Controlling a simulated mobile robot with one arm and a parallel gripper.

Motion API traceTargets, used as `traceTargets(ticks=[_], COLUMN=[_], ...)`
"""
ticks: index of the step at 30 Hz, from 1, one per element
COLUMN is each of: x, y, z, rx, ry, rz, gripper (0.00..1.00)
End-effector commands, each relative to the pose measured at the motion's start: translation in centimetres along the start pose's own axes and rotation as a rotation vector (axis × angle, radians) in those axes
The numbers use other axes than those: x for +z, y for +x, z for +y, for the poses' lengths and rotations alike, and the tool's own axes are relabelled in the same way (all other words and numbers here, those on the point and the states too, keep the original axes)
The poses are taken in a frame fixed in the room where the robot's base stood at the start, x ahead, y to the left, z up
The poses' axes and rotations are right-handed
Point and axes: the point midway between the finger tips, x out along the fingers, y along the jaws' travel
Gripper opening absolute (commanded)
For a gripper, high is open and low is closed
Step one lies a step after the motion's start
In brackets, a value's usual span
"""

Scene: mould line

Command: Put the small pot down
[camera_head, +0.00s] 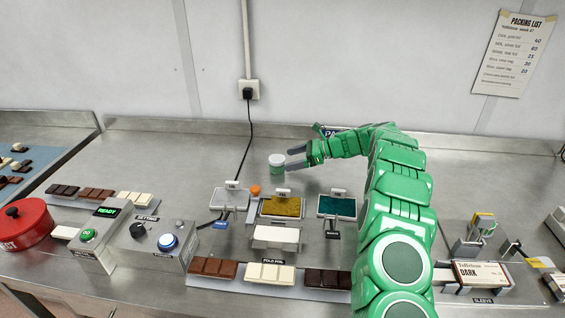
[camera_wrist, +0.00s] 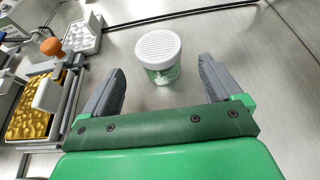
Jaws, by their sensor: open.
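The small pot (camera_head: 277,165) is a clear greenish jar with a white lid, standing upright on the steel bench near the back. In the wrist view the pot (camera_wrist: 159,57) stands ahead of my gripper (camera_wrist: 165,80), centred between the fingers and a little beyond their tips. My gripper (camera_head: 294,157) is open and empty, with a gap on both sides of the pot. In the head view its fingers reach left toward the pot, and one finger appears close to the lid.
An orange-knobbed item (camera_head: 255,190) and a gold tray (camera_head: 282,207) stand in front of the pot, with a teal tray (camera_head: 337,206) to the right. A black cable (camera_head: 246,135) runs down the wall behind. The bench left of the pot is mostly clear.

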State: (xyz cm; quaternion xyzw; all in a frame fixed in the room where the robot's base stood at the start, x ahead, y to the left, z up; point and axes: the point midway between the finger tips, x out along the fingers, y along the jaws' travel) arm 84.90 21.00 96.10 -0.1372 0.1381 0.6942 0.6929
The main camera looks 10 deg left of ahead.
Motion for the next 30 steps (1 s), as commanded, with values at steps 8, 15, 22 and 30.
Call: traceTargets(ticks=[8,15,22,30], x=[0.1,0.0,1.5,5.5], y=[-4.5,-5.5,-5.5,-5.8], z=[-0.1,0.0,1.1,5.3], rx=[-0.001,0.0,0.014,0.067], ry=[-0.002,-0.001,-0.033,-0.152], rz=[0.001,0.001,0.012,0.065], gripper=[0.92,0.92,0.92,0.92])
